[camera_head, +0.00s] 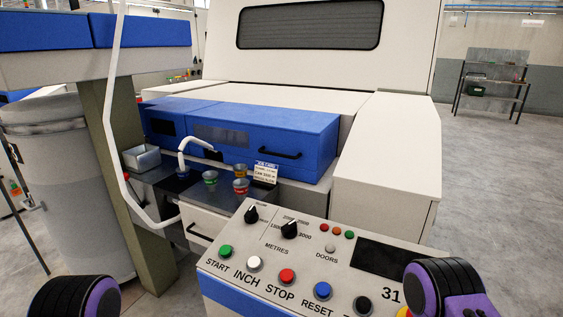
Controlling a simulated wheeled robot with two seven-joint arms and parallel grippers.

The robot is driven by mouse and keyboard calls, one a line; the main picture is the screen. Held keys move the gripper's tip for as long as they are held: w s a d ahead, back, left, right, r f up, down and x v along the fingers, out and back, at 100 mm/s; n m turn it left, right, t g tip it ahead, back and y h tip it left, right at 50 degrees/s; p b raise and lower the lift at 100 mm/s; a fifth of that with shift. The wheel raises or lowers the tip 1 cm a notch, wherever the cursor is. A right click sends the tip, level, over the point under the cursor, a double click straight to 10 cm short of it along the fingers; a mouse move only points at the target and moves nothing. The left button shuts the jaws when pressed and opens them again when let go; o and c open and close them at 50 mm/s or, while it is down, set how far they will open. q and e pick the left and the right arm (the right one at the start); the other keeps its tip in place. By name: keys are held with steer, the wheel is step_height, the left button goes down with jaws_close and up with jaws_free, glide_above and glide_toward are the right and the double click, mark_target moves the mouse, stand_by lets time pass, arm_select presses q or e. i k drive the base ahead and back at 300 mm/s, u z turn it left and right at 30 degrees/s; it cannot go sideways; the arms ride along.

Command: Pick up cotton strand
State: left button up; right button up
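A white cotton strand (108,110) hangs from the top of the view at the left. It runs down in front of a green post and bends near its bottom toward the dark work surface (152,177). A short white curved piece (196,140) arches above that surface; I cannot tell if it is part of the same strand. Only rounded black and purple parts of my arms show at the bottom left and bottom right. My gripper fingertips are not visible, and nothing seen of my arms touches the strand.
A control panel (262,236) with coloured buttons fills the lower middle. Small cups (240,187), a metal tray (141,157) and a sign (264,172) stand on the work surface. A large grey can (65,190) is at left. Floor at right is open.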

mark_target(181, 155)
steer(key=k, duration=0.45)
steer(key=u, duration=2.3)
steer(key=i, duration=2.25)
steer(key=z, duration=3.3)
